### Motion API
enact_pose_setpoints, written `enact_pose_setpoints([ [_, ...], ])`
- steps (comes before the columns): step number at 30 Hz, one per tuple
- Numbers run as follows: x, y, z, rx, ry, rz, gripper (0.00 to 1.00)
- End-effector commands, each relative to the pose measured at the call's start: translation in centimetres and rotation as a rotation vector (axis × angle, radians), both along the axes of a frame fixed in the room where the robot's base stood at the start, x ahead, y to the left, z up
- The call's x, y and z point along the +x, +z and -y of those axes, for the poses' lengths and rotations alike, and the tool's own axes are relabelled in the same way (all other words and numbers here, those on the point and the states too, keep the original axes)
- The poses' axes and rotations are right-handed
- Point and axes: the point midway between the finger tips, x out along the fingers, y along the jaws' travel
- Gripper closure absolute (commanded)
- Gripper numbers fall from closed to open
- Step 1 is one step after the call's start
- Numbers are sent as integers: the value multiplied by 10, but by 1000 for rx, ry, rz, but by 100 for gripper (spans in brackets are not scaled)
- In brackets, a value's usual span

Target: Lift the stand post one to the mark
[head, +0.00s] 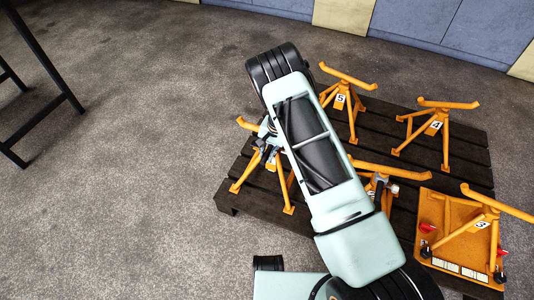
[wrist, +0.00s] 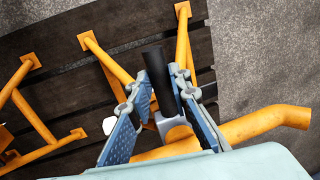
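An orange stand (head: 246,186) stands at the left end of the dark pallet, partly behind my arm; its number is hidden. In the wrist view its orange cross arm (wrist: 265,124) runs across below, with orange legs (wrist: 108,60) on the slats. A black handle (wrist: 154,70) with a grey fitting (wrist: 177,132) rises by the cross arm. My gripper (head: 266,140) is at the top of this stand. In the wrist view my gripper (wrist: 165,118) is open, its blue fingers on either side of the handle and fitting; contact cannot be told. No mark is readable.
Stands numbered 5 (head: 352,113) and 4 (head: 445,130) stand on the pallet (head: 468,170). Stand 3 (head: 470,218) is on an orange board with red knobs. Another stand (head: 388,174) is partly behind my arm. The floor at left is clear up to a black frame (head: 45,60).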

Motion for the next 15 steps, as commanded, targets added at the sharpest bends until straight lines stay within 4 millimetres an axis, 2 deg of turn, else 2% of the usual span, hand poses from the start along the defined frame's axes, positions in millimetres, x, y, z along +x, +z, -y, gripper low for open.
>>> enact_pose_setpoints([
  [1,0,0,0,0,0,0,92],
  [3,0,0,0,0,0,0,99],
  [4,0,0,0,0,0,0,100],
  [12,0,1,0,0,0,0,100],
  [15,0,13,0,2,-1,0,100],
])
